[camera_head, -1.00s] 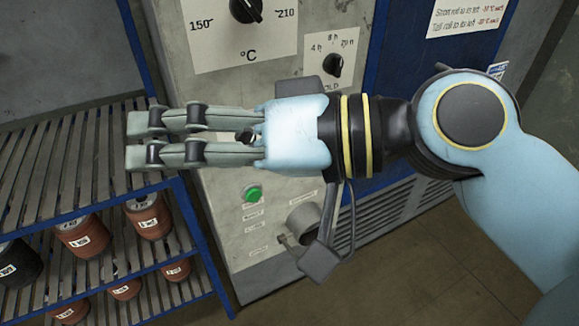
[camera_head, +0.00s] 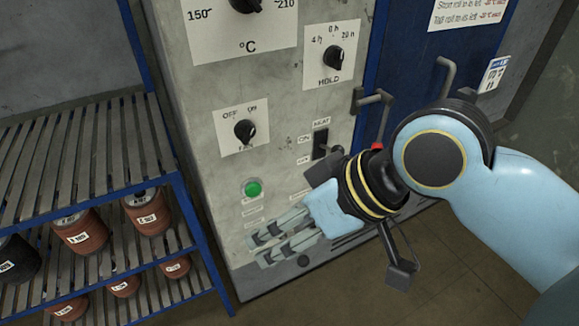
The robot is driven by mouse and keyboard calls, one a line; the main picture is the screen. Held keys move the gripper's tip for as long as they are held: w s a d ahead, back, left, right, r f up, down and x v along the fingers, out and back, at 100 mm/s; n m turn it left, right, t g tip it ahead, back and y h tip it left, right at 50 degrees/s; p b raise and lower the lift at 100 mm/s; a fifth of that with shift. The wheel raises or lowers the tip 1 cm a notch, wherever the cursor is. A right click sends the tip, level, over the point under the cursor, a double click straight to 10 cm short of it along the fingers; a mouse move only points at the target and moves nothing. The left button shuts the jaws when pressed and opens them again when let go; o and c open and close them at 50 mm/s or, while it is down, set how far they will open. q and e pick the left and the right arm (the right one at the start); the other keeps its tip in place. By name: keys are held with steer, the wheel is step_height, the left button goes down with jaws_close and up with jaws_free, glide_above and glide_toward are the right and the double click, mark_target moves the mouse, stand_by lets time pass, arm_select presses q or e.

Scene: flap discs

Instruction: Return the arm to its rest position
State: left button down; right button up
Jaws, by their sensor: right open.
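My right arm comes in from the right edge with its light-blue links. My right gripper (camera_head: 262,250) points down and left, in front of the lower part of the grey control cabinet (camera_head: 200,110). Its grey fingers are apart with nothing between them. The gripper hides part of the panel's lower right. I cannot tell whether it touches the cabinet. My left gripper does not show.
The cabinet carries a temperature knob (camera_head: 245,5), a hold knob (camera_head: 333,57), an off/on knob (camera_head: 245,131), a black switch (camera_head: 320,144) and a lit green button (camera_head: 252,188). A blue slatted rack (camera_head: 90,165) with several reddish-brown rolls (camera_head: 147,211) stands at left.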

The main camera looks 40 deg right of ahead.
steer(key=shift+d, duration=0.1)
stand_by(0.5)
steer(key=s+d+f+m+g+h+b, duration=0.2)
steer(key=f+b, duration=0.5)
steer(key=f, duration=1.3)
steer(key=s+d+f+n+g+b, duration=0.1)
steer(key=d+f+b, duration=0.5)
steer(key=f, duration=1.4)
steer(key=s+d+f+g+h+b, duration=0.1)
steer(key=s+f+b, duration=0.3)
steer(key=f, duration=0.5)
steer(key=s+f+g+h+b, duration=0.1)
steer(key=s+f+b, duration=0.1)
steer(key=s+f, duration=0.6)
steer(key=s+d+f+b, duration=0.1)
steer(key=s+d+f, duration=0.1)
steer(key=s+f, duration=0.5)
steer(key=s, duration=0.4)
steer(key=shift+d+f+n+g, duration=0.2)
steer(key=shift+n+g, duration=0.1)
